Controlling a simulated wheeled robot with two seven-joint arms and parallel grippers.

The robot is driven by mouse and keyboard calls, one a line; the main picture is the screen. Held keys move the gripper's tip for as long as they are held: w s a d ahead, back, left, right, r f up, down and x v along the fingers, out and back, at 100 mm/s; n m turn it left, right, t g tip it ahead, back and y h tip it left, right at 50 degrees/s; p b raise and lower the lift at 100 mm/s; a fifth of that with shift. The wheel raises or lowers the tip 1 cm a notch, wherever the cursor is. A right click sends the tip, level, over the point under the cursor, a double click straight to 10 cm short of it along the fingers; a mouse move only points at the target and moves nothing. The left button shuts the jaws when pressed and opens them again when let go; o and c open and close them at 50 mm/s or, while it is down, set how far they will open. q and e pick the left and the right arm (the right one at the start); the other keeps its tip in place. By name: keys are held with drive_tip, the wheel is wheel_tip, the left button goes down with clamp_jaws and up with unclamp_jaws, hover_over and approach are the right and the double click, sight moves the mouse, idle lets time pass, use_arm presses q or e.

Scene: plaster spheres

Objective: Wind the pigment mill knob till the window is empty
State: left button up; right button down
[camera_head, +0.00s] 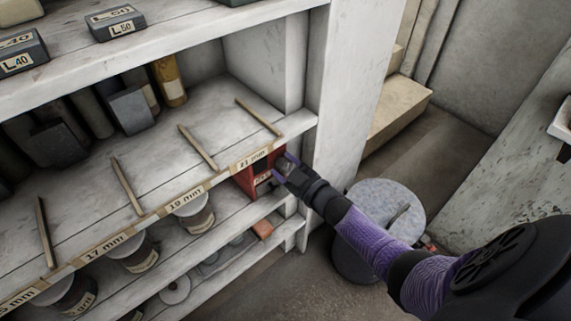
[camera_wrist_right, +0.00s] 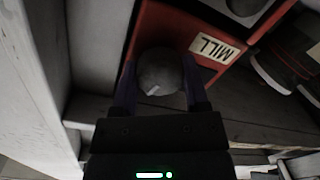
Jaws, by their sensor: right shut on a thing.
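The pigment mill (camera_head: 254,178) is a red box on the shelf below the "21 mm" label. It also shows in the right wrist view (camera_wrist_right: 157,24) with a label reading "MILL". Its grey round knob (camera_wrist_right: 160,72) has a pale mark on its face, toward the lower left. My right gripper (camera_head: 284,169) reaches in from the right, its two purple fingers on either side of the knob, shut on it. It also shows in the right wrist view (camera_wrist_right: 160,85). Part of a dark round shape on a light patch (camera_wrist_right: 243,5) is cut off at the top; I cannot tell whether it is the window. My left gripper is not in view.
Lidded jars (camera_head: 194,214) stand left of the mill on the same shelf. A white shelf upright (camera_head: 345,90) rises just right of it. A grey lidded drum (camera_head: 385,212) stands on the floor below my right arm. Small dark blocks (camera_head: 116,22) sit on the upper shelf.

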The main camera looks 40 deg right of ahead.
drive_tip(key=c, duration=0.5)
unclamp_jaws()
drive_tip(key=shift+c, duration=0.2)
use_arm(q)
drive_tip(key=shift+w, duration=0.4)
use_arm(e)
drive_tip(key=o, duration=0.4)
drive_tip(key=shift+o, duration=0.2)
drive_tip(key=shift+s, duration=0.2)
use_arm(q)
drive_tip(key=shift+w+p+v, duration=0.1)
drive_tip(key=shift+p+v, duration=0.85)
drive_tip(key=shift+p, duration=0.05)
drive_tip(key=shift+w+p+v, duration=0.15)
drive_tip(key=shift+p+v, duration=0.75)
drive_tip(key=shift+p, duration=0.1)
use_arm(e)
drive_tip(key=s+d, duration=0.1)
drive_tip(key=s, duration=0.8)
drive_tip(key=shift+s+r, duration=0.15)
drive_tip(key=shift+s, duration=0.05)
